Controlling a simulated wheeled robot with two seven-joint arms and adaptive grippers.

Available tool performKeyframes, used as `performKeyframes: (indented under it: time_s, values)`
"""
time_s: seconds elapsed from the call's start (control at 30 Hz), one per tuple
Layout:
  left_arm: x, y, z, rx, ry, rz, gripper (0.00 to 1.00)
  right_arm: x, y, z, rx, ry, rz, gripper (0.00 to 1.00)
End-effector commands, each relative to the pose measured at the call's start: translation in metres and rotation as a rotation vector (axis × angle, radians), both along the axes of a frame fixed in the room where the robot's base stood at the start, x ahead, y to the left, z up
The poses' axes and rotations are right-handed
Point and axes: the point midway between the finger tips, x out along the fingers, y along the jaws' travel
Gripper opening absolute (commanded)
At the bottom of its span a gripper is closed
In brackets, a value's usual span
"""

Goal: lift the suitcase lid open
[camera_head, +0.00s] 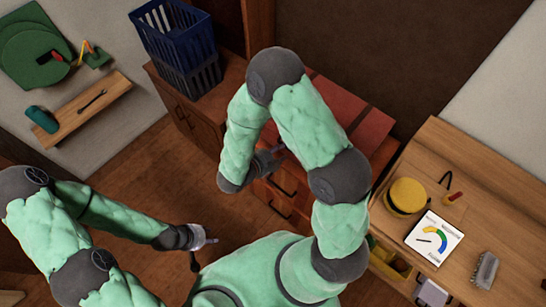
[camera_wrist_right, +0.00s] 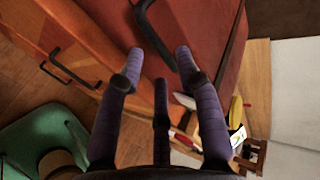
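The suitcase (camera_head: 350,112) is reddish brown with darker bands and lies on a wooden drawer cabinet at the back centre. Its lid looks shut, and my right arm covers part of it. In the right wrist view the red suitcase (camera_wrist_right: 210,30) fills the top, with a dark curved handle (camera_wrist_right: 152,35) on it. My right gripper (camera_head: 268,160) is at the suitcase's front side. In its wrist view its fingers (camera_wrist_right: 158,62) are spread with nothing between them, close to the handle; contact cannot be told. My left gripper (camera_head: 206,238) hangs low over the floor, away from the suitcase; its fingers are too small to judge.
The cabinet's drawers have dark handles (camera_head: 282,190). A blue basket (camera_head: 175,40) stands on the cabinet at left. The floor at left centre is clear.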

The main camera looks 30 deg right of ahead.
Motion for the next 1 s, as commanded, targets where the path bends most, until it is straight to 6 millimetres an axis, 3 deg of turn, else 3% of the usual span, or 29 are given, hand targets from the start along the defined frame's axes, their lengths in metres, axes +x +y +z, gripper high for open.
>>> performKeyframes:
  time_s: [0.53, 1.0]
  values:
    - [0.0, 0.0, -0.025, 0.0, -0.001, 0.0, 0.4, 0.016, -0.042, -0.028, 0.001, -0.001, -0.003, 0.35]
    - [0.0, 0.0, -0.028, 0.0, 0.0, 0.0, 0.4, 0.019, -0.049, -0.032, 0.001, 0.0, -0.003, 0.35]
